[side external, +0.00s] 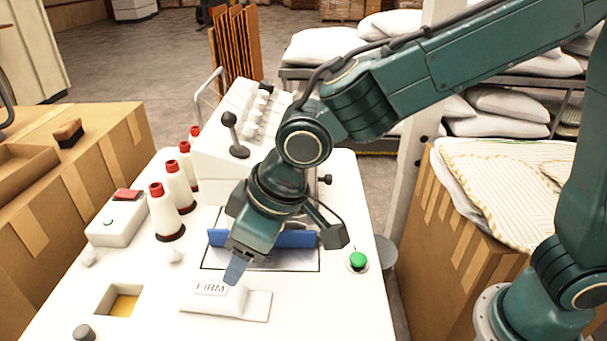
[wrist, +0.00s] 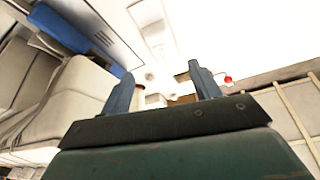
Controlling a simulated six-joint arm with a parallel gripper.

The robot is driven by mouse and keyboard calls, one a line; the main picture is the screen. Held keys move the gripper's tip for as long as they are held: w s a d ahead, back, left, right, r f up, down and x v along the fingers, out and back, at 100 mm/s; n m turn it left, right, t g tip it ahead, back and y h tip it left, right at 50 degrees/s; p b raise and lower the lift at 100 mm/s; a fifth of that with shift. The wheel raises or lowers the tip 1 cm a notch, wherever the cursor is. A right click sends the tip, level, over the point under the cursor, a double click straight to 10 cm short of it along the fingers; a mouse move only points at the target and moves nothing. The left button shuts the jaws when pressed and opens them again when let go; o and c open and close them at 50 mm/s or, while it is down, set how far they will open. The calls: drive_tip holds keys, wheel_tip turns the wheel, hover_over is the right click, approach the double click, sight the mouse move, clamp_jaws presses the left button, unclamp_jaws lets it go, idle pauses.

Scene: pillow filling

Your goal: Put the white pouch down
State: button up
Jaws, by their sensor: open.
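A low white item (side external: 240,304) lies on the white worktop below my fingertips, with a raised part lettered "FIRM" (side external: 211,288) at its left. I cannot tell whether this is the white pouch, and no other pouch shows clearly. My gripper (side external: 236,270) points down just above and behind the lettering, and I cannot tell if it touches. In the wrist view my gripper (wrist: 162,90) has its two blue fingers apart, with nothing clearly held between them.
A blue bar (side external: 290,239) stands behind my gripper. A square opening (side external: 122,305) with a yellow bottom is at front left. Red-topped white cones (side external: 165,212) stand at the left, and a green button (side external: 358,261) is at the right. A machine housing (side external: 235,160) rises behind.

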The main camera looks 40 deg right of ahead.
drive_tip(key=r+n+g+h, duration=0.1)
drive_tip(key=r+g+h, duration=0.1)
drive_tip(key=h, duration=0.1)
hover_over(198, 290)
drive_tip(key=s+d, duration=0.1)
drive_tip(key=shift+s+a+n+g+h, duration=0.1)
drive_tip(key=shift+a+n+g+h, duration=0.4)
drive_tip(key=shift+a, duration=0.75)
drive_tip(key=shift+w+d+f, duration=0.15)
drive_tip(key=shift+f, duration=1.25)
drive_tip(key=shift+w+d+f, duration=0.1)
drive_tip(key=shift+d+f, duration=0.1)
drive_tip(key=shift+f, duration=1.25)
drive_tip(key=shift+w+d+f, duration=0.15)
drive_tip(key=shift+f, duration=1.25)
